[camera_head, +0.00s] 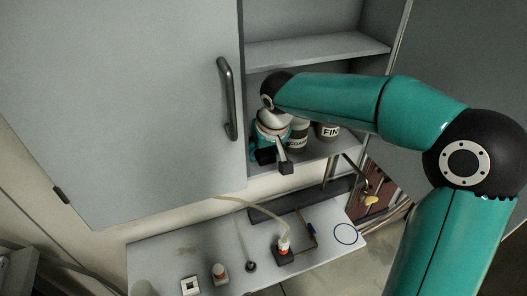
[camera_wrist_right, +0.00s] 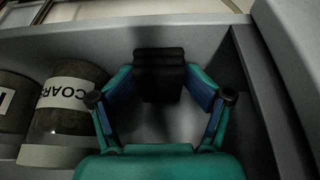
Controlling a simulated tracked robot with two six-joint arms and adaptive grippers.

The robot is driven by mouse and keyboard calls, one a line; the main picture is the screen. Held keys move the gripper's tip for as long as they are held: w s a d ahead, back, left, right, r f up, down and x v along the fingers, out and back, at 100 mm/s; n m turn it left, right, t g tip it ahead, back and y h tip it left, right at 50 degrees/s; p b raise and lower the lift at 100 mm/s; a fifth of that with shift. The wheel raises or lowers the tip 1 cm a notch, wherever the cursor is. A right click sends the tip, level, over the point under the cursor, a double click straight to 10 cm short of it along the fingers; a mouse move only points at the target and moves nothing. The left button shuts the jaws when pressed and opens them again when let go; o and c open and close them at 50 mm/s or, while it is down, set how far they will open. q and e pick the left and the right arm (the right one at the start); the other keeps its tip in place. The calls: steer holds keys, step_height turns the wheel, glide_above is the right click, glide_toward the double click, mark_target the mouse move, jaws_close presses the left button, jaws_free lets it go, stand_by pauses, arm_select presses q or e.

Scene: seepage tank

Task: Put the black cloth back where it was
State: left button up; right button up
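My right arm reaches across into the open wall cabinet. My right gripper (camera_head: 275,160) is by the shelf, in front of the jars. In the right wrist view its teal fingers lean inward to a dark, ridged black block (camera_wrist_right: 158,75) in the middle. I cannot tell whether this block is the black cloth folded between the fingers or the fingertips themselves. No other black cloth shows clearly in either view. My left gripper is not in view.
Labelled jars stand on the cabinet's lower shelf (camera_head: 318,152); a "COARSE" jar (camera_wrist_right: 68,100) is left of the gripper in the wrist view. A cabinet side wall (camera_wrist_right: 275,85) is close on its right. Below stands a white table (camera_head: 190,255) with small fittings and a tube.

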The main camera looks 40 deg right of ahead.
steer(key=v, duration=0.8)
steer(key=shift+r, duration=0.15)
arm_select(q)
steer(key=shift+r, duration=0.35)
